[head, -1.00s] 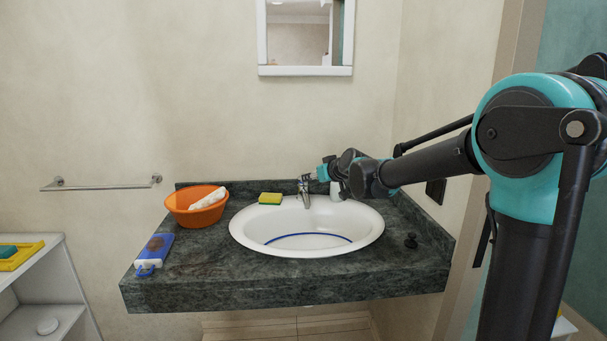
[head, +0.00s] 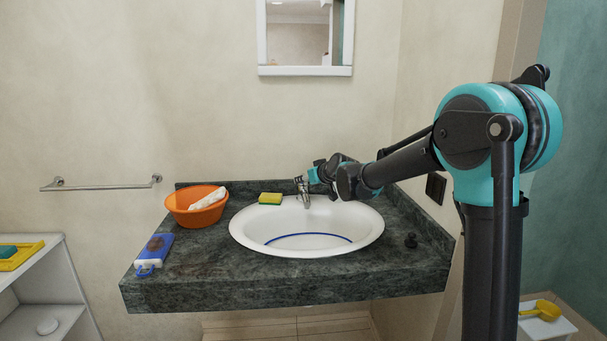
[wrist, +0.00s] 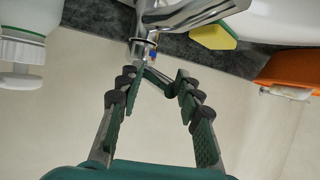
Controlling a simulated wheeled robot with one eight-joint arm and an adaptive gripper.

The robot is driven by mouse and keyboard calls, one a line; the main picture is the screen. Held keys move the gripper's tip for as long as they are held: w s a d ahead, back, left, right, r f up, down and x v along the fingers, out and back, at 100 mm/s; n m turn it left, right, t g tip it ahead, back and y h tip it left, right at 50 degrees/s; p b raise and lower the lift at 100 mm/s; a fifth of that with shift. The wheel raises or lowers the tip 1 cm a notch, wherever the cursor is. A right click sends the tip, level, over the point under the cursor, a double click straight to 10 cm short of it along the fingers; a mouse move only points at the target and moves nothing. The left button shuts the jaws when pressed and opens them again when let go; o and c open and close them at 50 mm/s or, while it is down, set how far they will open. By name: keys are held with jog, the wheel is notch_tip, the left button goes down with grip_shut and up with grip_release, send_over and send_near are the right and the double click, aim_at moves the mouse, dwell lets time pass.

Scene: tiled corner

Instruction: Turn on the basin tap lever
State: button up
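The chrome basin tap (head: 305,194) stands at the back rim of the white basin (head: 245,236). In the wrist view, the tap body (wrist: 185,14) crosses the top, and its thin lever (wrist: 158,78) points down between my fingers. My gripper (wrist: 157,84) is open, with one finger on each side of the lever. The lever end looks close to the right fingertip; I cannot tell whether they touch. In the head view, my gripper (head: 312,178) is right beside the top of the tap, and its fingertips are hard to make out.
A white bottle (wrist: 22,48) stands close by at the wrist view's left. A yellow-green sponge (head: 270,198), an orange bowl (head: 182,209) and a blue packet (head: 155,250) lie left on the dark counter (head: 200,285).

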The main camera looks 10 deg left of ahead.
jog(key=shift+c, duration=1.4)
jog(key=shift+w+a+r, duration=0.1)
jog(key=shift+w+r, duration=0.1)
jog(key=shift+r, duration=0.3)
jog(key=shift+w+a+r, duration=0.1)
jog(key=shift+w+r, duration=0.05)
jog(key=shift+r, duration=0.35)
jog(key=shift+c, duration=0.2)
jog(key=o, duration=0.6)
jog(key=shift+v, duration=4)
